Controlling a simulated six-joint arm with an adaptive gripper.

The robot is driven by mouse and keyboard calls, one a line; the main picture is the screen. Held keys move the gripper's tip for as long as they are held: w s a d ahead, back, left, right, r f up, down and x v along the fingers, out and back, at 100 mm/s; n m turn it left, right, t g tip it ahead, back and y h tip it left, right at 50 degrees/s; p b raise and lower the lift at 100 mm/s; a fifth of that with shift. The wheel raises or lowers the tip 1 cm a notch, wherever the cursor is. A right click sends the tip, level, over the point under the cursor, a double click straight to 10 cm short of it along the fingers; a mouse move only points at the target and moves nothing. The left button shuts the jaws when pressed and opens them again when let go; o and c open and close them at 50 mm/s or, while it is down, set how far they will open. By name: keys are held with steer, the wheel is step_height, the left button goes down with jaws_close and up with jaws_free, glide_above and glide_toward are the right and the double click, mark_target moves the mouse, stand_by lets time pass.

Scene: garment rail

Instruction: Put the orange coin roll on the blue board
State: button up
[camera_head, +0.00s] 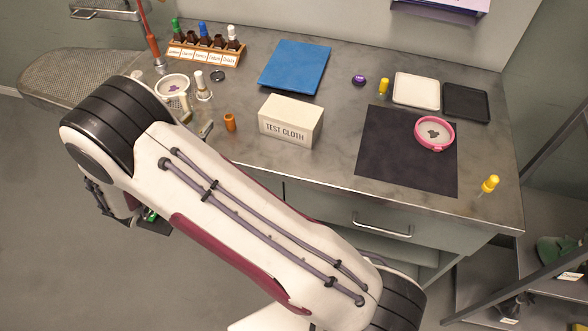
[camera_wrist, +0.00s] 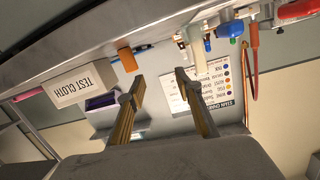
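The orange coin roll (camera_head: 230,122) stands upright near the table's front edge, left of the test cloth box. It also shows in the wrist view (camera_wrist: 128,59), beyond the fingertips and nearer the left finger. The blue board (camera_head: 295,67) lies flat and bare at the back of the table in the head view. In the head view my arm hides most of the gripper.
The test cloth box (camera_head: 289,122) stands between the roll and a dark mat (camera_head: 385,160) with a pink-rimmed dish (camera_head: 434,133). A bottle rack (camera_head: 205,53), a white cup (camera_head: 173,88) and a small white bottle (camera_head: 202,88) stand left. Clear table lies between roll and board.

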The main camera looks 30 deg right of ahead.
steer(key=w+a+r+n+t+y, duration=0.1)
steer(key=w+a+r+y, duration=0.1)
steer(key=w+r+y, duration=0.3)
steer(key=w+a+r+n+t+y, duration=0.1)
steer(key=r+n+y, duration=0.15)
steer(key=r, duration=0.55)
steer(key=s+r+n+g+y, duration=0.2)
steer(key=s+r+n+y, duration=0.4)
steer(key=s+r, duration=0.6)
steer(key=s+d+f+g, duration=0.1)
steer(key=s+d, duration=0.3)
steer(key=s, duration=0.6)
steer(key=s+d+f+n+g+h, duration=0.1)
steer(key=s+d+f+g, duration=0.1)
steer(key=s, duration=0.8)
steer(key=s+d+f+g, duration=0.2)
steer(key=s+d, duration=0.3)
steer(key=s, duration=0.5)
steer(key=shift+d+f, duration=0.4)
steer(key=shift+f, duration=0.45)
steer(key=shift+o, duration=0.5)
steer(key=shift+f+n+h, duration=0.1)
steer(key=shift+n+h, duration=0.15)
